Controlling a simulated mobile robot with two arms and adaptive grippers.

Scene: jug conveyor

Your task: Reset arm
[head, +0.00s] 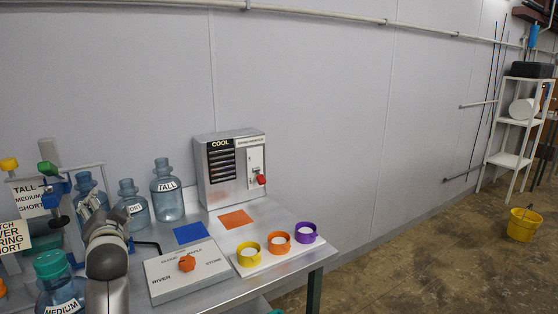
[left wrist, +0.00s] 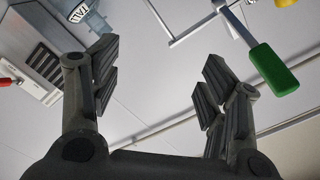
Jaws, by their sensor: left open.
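My left arm rises from the bottom of the head view, and its gripper (head: 92,207) is above the left part of the metal table (head: 216,295). In the left wrist view the gripper (left wrist: 160,78) is open, its two fingers wide apart with nothing between them. The view past the fingers is of the wall, upside down. A green-handled lever (left wrist: 274,70) shows to the right of the fingers. My right gripper is not in view.
Blue jugs labelled TALL (head: 167,197), SHORT and MEDIUM (head: 55,285) stand around my left arm. Floor at right is mostly open.

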